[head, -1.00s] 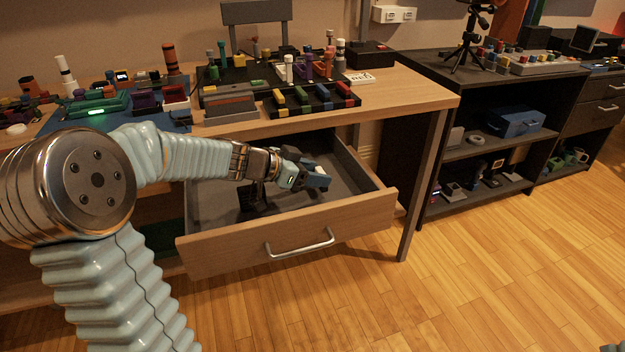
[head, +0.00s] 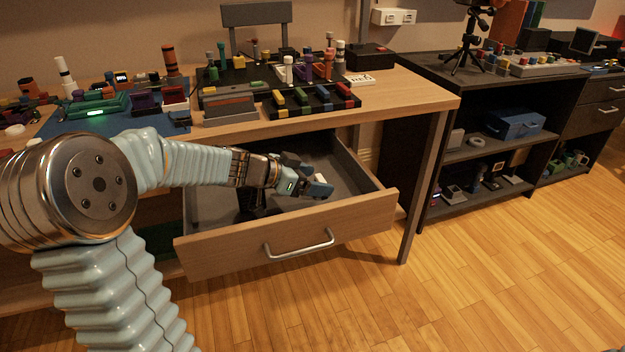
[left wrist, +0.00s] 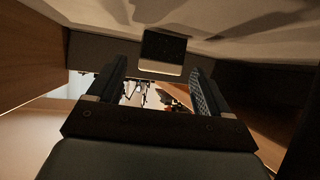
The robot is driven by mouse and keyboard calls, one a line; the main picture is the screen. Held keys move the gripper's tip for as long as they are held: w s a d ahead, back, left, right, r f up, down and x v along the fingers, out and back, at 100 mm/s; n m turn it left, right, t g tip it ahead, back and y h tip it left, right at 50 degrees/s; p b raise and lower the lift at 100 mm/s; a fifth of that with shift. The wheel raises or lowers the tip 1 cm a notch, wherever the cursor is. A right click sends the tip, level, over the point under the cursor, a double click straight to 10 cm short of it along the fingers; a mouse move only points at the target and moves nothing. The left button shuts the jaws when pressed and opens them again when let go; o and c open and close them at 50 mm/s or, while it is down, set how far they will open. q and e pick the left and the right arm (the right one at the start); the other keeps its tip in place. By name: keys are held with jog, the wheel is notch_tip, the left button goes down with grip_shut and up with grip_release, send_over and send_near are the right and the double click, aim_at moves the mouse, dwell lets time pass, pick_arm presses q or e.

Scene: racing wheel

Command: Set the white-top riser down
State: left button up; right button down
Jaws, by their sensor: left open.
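My left gripper (head: 312,180) reaches into the open drawer (head: 225,258) under the wooden desk. Its fingers are spread. A small white patch (head: 309,169), which may be the white-top riser, shows by the fingers in the head view, mostly hidden by them. In the left wrist view, a dark block with a pale edge (left wrist: 163,52) lies just beyond and between the fingertips of the left gripper (left wrist: 158,72), with gaps on both sides. I cannot tell surely that it is the riser. My right gripper does not show.
A dark shelf unit (head: 490,145) stands at the right. The wooden floor in front is clear.

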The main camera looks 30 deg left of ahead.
pick_arm(q)
jog(key=p+v, duration=0.1)
jog(key=v, duration=0.4)
jog(key=shift+s+a+r+p, duration=0.1)
jog(key=shift+r+p, duration=0.2)
jog(key=shift+p, duration=0.1)
jog(key=v, duration=0.6)
jog(key=shift+s, duration=0.25)
jog(key=shift+a+f, duration=0.1)
jog(key=shift+a, duration=0.1)
